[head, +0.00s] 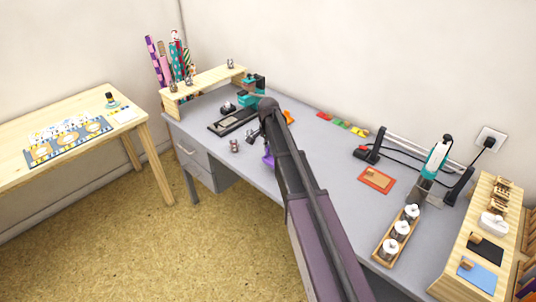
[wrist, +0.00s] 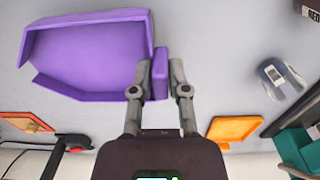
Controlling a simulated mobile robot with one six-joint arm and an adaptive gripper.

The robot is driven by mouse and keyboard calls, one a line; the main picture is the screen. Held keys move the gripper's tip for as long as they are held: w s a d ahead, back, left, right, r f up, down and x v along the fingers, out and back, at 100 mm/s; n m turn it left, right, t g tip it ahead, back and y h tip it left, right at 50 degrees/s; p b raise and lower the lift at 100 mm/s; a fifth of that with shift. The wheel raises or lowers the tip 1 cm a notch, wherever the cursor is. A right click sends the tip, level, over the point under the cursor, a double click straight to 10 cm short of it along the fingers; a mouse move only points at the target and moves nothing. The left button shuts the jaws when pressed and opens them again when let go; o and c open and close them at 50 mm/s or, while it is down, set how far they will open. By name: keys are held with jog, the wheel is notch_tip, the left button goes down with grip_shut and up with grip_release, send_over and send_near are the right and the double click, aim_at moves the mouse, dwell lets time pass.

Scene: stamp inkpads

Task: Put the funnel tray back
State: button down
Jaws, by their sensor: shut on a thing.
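The funnel tray (wrist: 90,52) is a purple, shallow, walled tray with a tapering side, filling the upper left of the wrist view. My gripper (wrist: 160,82) is shut on the short tab at its right end, one finger on each side. In the head view only a small purple part of the tray (head: 268,160) shows beside my arm, over the grey desk; my arm hides the rest. I cannot tell whether the tray touches the desk. An orange tray-like piece (wrist: 235,130) lies near my gripper in the wrist view; it also shows in the head view (head: 287,117).
The grey desk (head: 320,150) holds a black platform (head: 233,121), a small metal piece (head: 234,146), a red mat (head: 376,179), a teal tool (head: 437,155) and a wooden holder with white jars (head: 384,258). A wooden riser (head: 208,82) stands at the back left. Desk between red mat and my arm is clear.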

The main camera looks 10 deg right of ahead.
jog(key=shift+w, duration=0.1)
jog(key=shift+w, duration=0.3)
jog(key=shift+w+d+f+b, duration=0.1)
jog(key=shift+w+f+b, duration=0.05)
jog(key=shift+f+b, duration=0.4)
jog(key=shift+w+d+f+b, duration=0.1)
jog(key=shift+f+b, duration=0.35)
jog(key=shift+f, duration=0.05)
jog(key=shift+f+b, duration=0.8)
jog(key=shift+b, duration=0.05)
jog(key=shift+f, duration=0.1)
jog(key=c, duration=0.6)
grip_release()
jog(key=shift+r, duration=0.2)
notch_tip(320, 180, up, 12)
jog(key=p, duration=1.2)
jog(key=shift+w+a, duration=0.1)
jog(key=shift+a, duration=0.05)
